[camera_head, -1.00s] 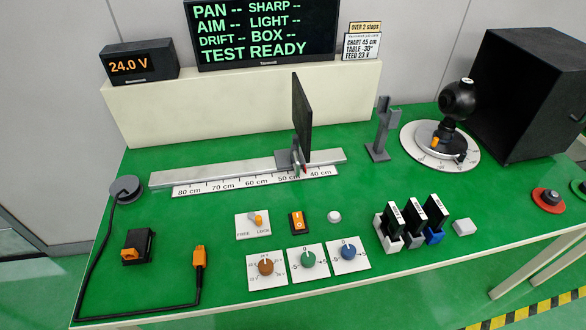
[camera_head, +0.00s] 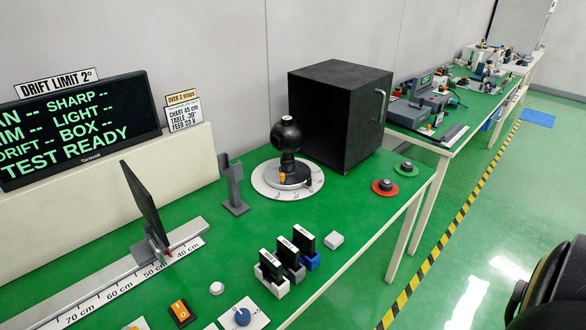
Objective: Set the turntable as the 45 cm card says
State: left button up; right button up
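The turntable (camera_head: 262,185) is a white disc with scale marks, lying flat on the green table in front of a black box. A round black camera-like head (camera_head: 287,135) stands on it, with a small orange part (camera_head: 282,177) at its foot. The pointer reading is too small to tell. The card (camera_head: 184,113) stands on the cream ledge at the left and reads CHART 45 cm, TABLE -30°, FEED 23 V. Neither of my grippers is in view.
The black box (camera_head: 335,115) stands close behind the turntable. A grey post (camera_head: 234,185) stands to its left. Upright black plates in holders (camera_head: 285,262) and a red button (camera_head: 385,186) are nearer the front edge. The chart panel (camera_head: 142,205) stands on the rail (camera_head: 185,235).

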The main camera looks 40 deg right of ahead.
aim_at(303, 177)
jog(key=z, duration=1.25)
